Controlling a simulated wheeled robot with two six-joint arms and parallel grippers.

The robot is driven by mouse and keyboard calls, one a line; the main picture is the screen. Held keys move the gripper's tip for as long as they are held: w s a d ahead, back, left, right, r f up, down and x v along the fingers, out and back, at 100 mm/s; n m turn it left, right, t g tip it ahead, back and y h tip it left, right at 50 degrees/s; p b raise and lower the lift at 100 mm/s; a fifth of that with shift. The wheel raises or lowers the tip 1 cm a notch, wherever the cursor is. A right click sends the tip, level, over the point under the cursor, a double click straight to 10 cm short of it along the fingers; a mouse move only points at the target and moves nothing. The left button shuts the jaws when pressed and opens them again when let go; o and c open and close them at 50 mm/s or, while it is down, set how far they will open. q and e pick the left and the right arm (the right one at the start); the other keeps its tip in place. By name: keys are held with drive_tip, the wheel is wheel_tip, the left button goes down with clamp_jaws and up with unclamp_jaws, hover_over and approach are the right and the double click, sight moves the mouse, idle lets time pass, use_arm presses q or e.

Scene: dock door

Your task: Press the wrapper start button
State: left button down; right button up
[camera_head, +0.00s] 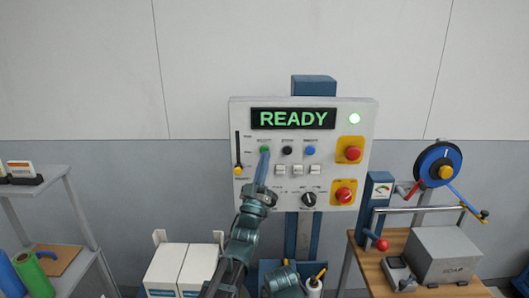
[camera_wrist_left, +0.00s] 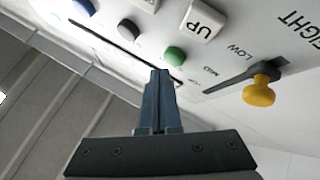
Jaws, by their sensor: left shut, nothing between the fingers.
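The control panel (camera_head: 242,120) stands on a blue post, with its display (camera_head: 293,118) reading READY and a lit round lamp beside it. A green button (camera_head: 265,149) sits at the left of a row with a black button (camera_head: 287,151) and a blue button (camera_head: 310,151). My left gripper (camera_head: 266,152) is shut and empty, its fingertips at or just below the green button. In the left wrist view the green button (camera_wrist_left: 175,55) is just beyond the shut fingertips (camera_wrist_left: 160,72); I cannot tell whether they touch. My right gripper is not in view.
A yellow-knobbed slider (camera_head: 239,170) lies left of the buttons; its knob (camera_wrist_left: 259,96) sticks out near the fingers. Two red knobs on yellow plates (camera_head: 350,150) are at the panel's right. White boxes (camera_head: 181,268) stand below left, and a bench (camera_head: 371,260) stands right.

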use_arm(q)
drive_tip(key=shift+w, duration=0.15)
drive_tip(key=shift+w, duration=0.3)
drive_tip(key=shift+w, duration=0.5)
idle(0.9)
drive_tip(key=shift+s, duration=0.95)
